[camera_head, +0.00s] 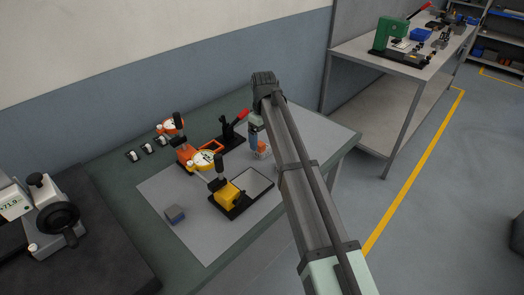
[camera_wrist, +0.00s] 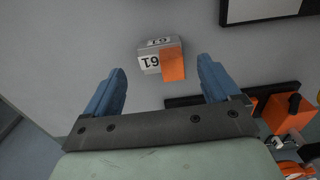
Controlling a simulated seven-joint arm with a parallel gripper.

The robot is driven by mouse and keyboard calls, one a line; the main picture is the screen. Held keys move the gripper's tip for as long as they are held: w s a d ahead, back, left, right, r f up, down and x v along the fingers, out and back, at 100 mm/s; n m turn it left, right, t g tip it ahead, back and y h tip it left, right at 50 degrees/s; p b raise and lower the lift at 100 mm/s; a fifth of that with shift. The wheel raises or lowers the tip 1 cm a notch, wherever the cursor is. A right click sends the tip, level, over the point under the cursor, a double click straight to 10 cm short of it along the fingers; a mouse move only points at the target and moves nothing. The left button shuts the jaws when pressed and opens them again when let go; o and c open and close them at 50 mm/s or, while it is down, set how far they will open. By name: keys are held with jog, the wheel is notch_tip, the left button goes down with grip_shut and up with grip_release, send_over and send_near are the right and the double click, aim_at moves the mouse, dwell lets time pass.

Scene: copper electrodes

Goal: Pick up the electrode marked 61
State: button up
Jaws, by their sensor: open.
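The electrode (camera_wrist: 172,64) has an orange block on a grey base with white labels. Its front label looks like 61 seen upside down; a second label on top is harder to read. In the head view, this electrode (camera_head: 263,149) sits on the grey mat, partly behind my gripper. My gripper (camera_wrist: 161,70) is open, with its blue fingers apart. In the wrist view the electrode lies ahead, between and slightly beyond the fingertips, apart from both. In the head view my gripper (camera_head: 254,138) is just above and beside it.
A yellow fixture with a black-rimmed plate (camera_head: 250,186), an orange-and-black device (camera_head: 190,155) and a red-handled clamp (camera_head: 232,130) stand nearby. Small white-labelled pieces (camera_head: 147,149) line the back left.

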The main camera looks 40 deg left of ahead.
aim_at(263, 146)
notch_tip(263, 146, down, 5)
jog(key=shift+a+r, duration=0.1)
jog(key=shift+c, duration=0.2)
jog(key=c, duration=1.5)
jog(key=shift+c, duration=0.4)
jog(key=shift+r, duration=0.15)
